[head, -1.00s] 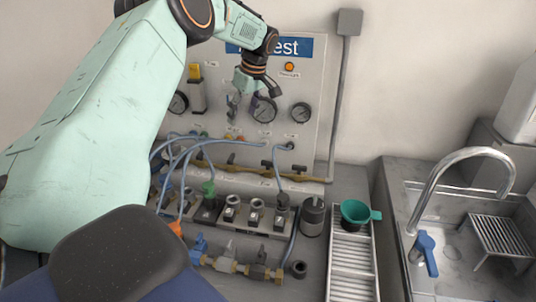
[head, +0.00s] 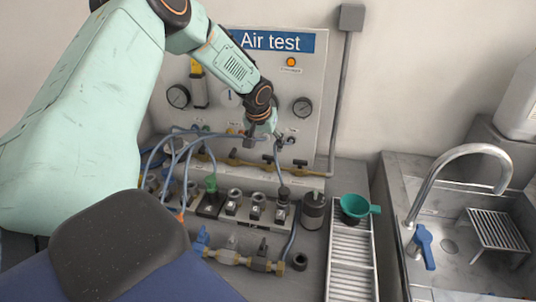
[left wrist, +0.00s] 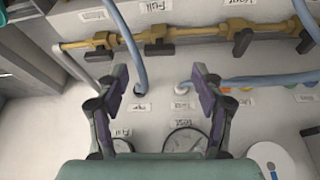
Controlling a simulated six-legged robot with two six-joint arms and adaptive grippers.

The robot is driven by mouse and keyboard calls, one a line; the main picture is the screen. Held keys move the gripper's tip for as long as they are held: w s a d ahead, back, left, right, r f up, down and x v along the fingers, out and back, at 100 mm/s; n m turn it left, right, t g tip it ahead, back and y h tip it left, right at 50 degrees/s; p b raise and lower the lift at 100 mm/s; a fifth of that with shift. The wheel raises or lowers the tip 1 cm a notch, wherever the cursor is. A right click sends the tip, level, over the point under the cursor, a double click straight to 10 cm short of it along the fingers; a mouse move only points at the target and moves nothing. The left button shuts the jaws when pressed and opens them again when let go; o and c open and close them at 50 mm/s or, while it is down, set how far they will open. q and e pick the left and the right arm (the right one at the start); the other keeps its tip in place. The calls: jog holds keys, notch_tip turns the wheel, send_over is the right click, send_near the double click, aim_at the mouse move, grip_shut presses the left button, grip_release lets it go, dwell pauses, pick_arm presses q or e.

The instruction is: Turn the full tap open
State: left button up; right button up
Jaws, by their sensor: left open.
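The brass pipe (left wrist: 200,33) with several black-handled taps runs along the low part of the air test panel; it also shows in the head view (head: 245,162). In the left wrist view a black-handled tap (left wrist: 158,48) is beside a label (left wrist: 155,5) that seems to read "Full". Its handle appears to lie along the pipe. My left gripper (left wrist: 158,76) is open and empty, its two fingers apart on either side of this tap's line and short of it. In the head view my left gripper (head: 272,130) is just above the pipe, partly hidden by its wrist. My right gripper is not in view.
Blue hoses (left wrist: 133,45) cross the pipe near the fingers. Gauges (head: 302,107) are on the panel above. Below are a fittings block (head: 257,211), a dark cylinder (head: 313,211) and a green funnel (head: 354,208) on a slatted tray. A sink (head: 455,245) is at right.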

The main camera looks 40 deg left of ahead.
aim_at(269, 156)
pick_arm(q)
jog(key=b+x, duration=0.1)
jog(key=x, duration=0.4)
jog(key=shift+w+f, duration=0.2)
jog(key=shift+f, duration=0.3)
jog(key=shift+w, duration=0.1)
jog(key=shift+c, duration=1.3)
jog(key=c, duration=0.9)
jog(key=shift+r+n+p, duration=0.15)
jog(key=shift+n+p, duration=0.25)
jog(key=shift+p, duration=0.6)
jog(key=shift+n+p, duration=0.3)
jog(key=shift+p, duration=0.1)
